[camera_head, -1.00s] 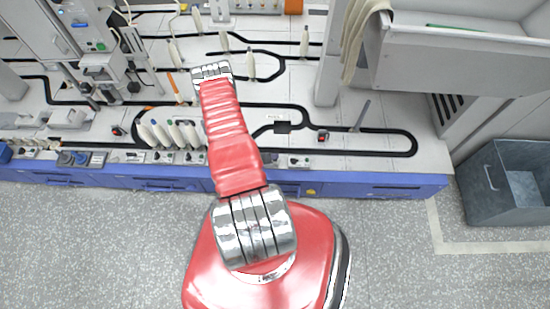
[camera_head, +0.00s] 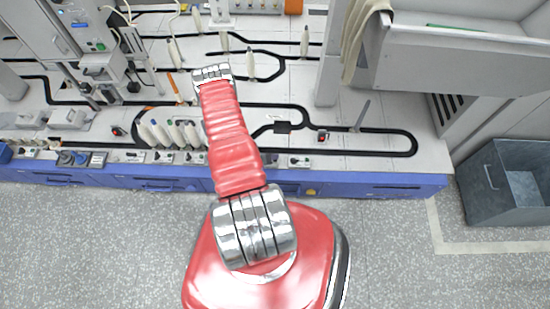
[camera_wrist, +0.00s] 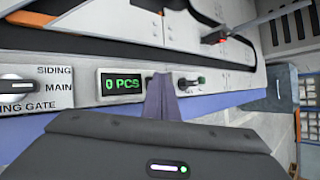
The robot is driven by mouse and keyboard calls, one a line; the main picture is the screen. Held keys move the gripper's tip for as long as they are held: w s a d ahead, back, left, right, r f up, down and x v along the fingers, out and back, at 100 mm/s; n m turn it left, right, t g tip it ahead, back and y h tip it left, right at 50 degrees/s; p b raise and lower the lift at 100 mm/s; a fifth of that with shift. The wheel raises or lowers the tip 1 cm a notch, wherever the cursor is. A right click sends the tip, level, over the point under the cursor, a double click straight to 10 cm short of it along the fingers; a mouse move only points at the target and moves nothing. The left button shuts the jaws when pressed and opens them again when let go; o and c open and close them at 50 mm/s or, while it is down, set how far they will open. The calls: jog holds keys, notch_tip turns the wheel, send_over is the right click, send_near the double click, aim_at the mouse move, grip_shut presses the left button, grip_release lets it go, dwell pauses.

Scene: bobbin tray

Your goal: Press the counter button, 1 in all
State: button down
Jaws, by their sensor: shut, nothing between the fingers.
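In the wrist view the counter display (camera_wrist: 122,84) reads "0 PCS" in green on a dark panel at the bench's front edge. My gripper (camera_wrist: 162,82) is shut and empty, its narrow fingers pointing at the panel just right of the display. The fingers cover that spot, so I cannot make out the counter button or tell whether they touch it. In the head view my red arm hides my gripper.
A rotary switch (camera_wrist: 18,85) marked SIDING and MAIN is left of the display. A small lever switch (camera_wrist: 192,81) is close right of my fingers. In the head view, white bobbins (camera_head: 170,133) stand on the bench, and a grey bin (camera_head: 483,203) is at right.

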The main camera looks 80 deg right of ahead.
jog(key=shift+r, duration=0.85)
jog(key=shift+r, duration=0.15)
jog(key=shift+r, duration=2.35)
